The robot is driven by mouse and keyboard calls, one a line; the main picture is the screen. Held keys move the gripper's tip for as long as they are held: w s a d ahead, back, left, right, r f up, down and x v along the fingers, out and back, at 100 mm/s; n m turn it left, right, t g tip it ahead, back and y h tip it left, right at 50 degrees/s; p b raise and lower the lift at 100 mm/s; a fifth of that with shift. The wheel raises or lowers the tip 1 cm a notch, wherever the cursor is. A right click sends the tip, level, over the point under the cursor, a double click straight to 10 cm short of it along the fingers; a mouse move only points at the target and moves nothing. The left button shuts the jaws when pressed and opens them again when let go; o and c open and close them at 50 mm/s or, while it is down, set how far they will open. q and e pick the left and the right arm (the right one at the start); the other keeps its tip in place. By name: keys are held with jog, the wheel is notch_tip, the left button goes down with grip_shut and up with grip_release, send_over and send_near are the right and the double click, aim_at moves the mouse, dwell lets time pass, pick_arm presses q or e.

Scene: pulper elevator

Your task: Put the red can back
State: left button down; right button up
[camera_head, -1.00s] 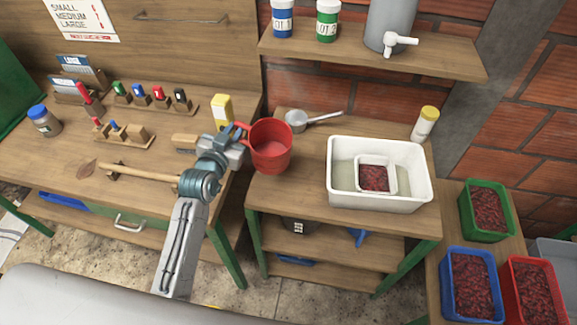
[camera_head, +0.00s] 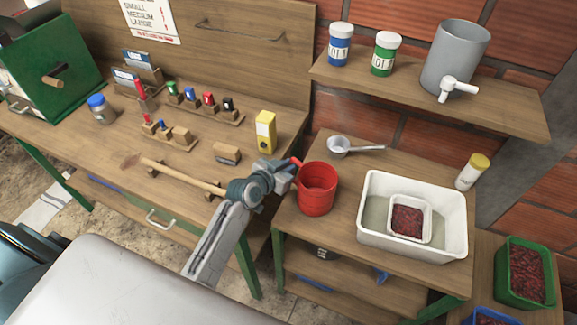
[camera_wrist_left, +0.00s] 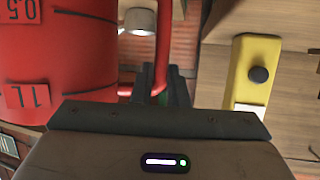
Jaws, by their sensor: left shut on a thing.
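The red can (camera_head: 317,192) is a jug-like vessel with an open top and a side handle. It is upright at the left end of the side table; whether its base touches the tabletop, I cannot tell. In the left wrist view its wall (camera_wrist_left: 62,45) fills the left side, with "0.5" and "1L" marks. My left gripper (camera_head: 290,170) is shut on the can's handle, on the can's left side. In the left wrist view the fingers (camera_wrist_left: 163,88) close around the red handle (camera_wrist_left: 162,50). My right gripper is not in view.
A white basin (camera_head: 365,228) with a small tub of red cherries stands right of the can. A metal scoop (camera_head: 338,146) lies behind it. A yellow box (camera_head: 265,132) stands on the workbench to the left. A shelf (camera_head: 420,92) with jars and a grey tank (camera_head: 455,55) hangs above.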

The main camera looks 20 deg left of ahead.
pick_arm(q)
jog(key=shift+s+f, duration=0.1)
jog(key=shift+f, duration=0.25)
jog(key=shift+f, duration=0.15)
jog(key=c, duration=1.4)
grip_release()
jog(key=shift+c, duration=0.2)
